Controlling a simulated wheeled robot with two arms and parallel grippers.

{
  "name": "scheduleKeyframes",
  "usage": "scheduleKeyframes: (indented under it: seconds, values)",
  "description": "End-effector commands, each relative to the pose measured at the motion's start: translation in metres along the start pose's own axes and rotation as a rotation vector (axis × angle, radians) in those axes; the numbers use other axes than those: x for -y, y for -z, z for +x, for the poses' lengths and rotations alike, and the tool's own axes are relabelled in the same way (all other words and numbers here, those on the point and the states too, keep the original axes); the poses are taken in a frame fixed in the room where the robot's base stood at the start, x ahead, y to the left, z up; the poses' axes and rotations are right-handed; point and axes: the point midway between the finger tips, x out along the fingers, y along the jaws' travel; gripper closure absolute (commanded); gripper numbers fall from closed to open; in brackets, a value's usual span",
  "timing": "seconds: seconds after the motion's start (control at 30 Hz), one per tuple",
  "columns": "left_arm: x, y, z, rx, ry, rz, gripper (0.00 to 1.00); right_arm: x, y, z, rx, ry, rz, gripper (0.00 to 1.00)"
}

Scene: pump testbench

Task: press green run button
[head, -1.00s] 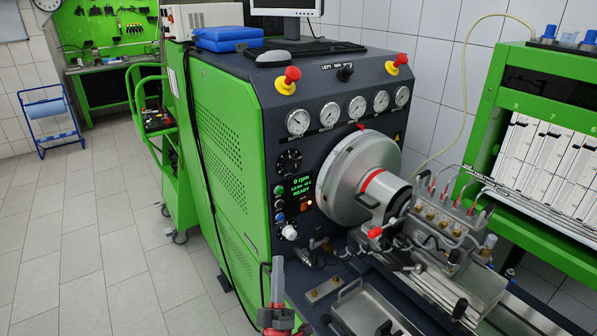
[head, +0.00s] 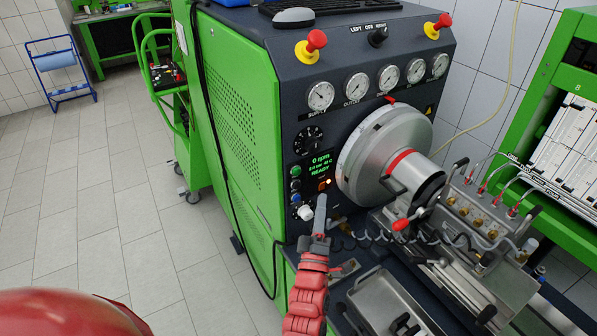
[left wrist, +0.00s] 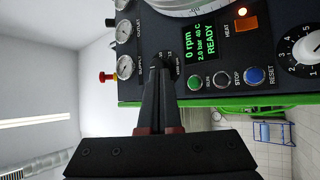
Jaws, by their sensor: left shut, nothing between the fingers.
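The green run button (head: 296,171) is a small round button on the dark front panel, at the left of the lit display (head: 320,165). In the left wrist view the run button (left wrist: 195,83) shows clear, right of the fingertips. The stop button (left wrist: 222,79) and the blue reset button (left wrist: 255,76) sit in a row with it. My left gripper (head: 321,199) is shut and empty, in front of the panel and lower right of the run button in the head view. Its fingers (left wrist: 161,66) point at the panel in the left wrist view; contact cannot be told.
A white knob (head: 306,212) sits below the buttons, a black dial (head: 308,139) above. The heat switch (left wrist: 246,23) has an orange light beside it. A large chuck (head: 375,155) and a metal tray (head: 365,300) are to the right.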

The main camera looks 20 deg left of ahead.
Motion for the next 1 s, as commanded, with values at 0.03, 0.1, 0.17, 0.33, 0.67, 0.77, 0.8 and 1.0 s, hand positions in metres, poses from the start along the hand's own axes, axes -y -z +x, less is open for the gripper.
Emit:
scheduleKeyframes:
  seconds: [0.03, 0.1, 0.17, 0.33, 0.67, 0.77, 0.8, 1.0]
  values:
    - [0.001, 0.001, 0.001, -0.001, -0.001, 0.001, 1.0, 0.0, 0.0, -0.001, 0.0, 0.0, 0.0, 1.0]
    - [0.004, 0.004, 0.005, -0.001, -0.002, 0.001, 1.0, 0.0, 0.0, -0.002, 0.0, 0.0, 0.0, 1.0]
    - [0.007, 0.007, 0.009, -0.002, -0.002, 0.003, 1.0, 0.0, 0.0, -0.002, 0.0, 0.0, 0.0, 1.0]
    - [0.018, 0.019, 0.027, -0.002, -0.003, 0.003, 1.0, 0.0, -0.001, -0.004, 0.0, 0.0, 0.0, 1.0]
    - [0.041, 0.039, 0.053, -0.002, -0.004, 0.001, 1.0, 0.001, -0.004, -0.021, 0.0, 0.0, 0.0, 1.0]
    - [0.043, 0.042, 0.057, -0.001, -0.003, 0.001, 1.0, 0.001, -0.004, -0.025, 0.0, 0.0, 0.0, 1.0]
    - [0.044, 0.043, 0.059, -0.001, -0.002, 0.001, 1.0, 0.001, -0.004, -0.025, 0.0, 0.0, 0.0, 1.0]
    - [0.044, 0.044, 0.061, 0.0, 0.0, 0.001, 1.0, 0.001, -0.004, -0.025, 0.0, 0.0, 0.0, 1.0]
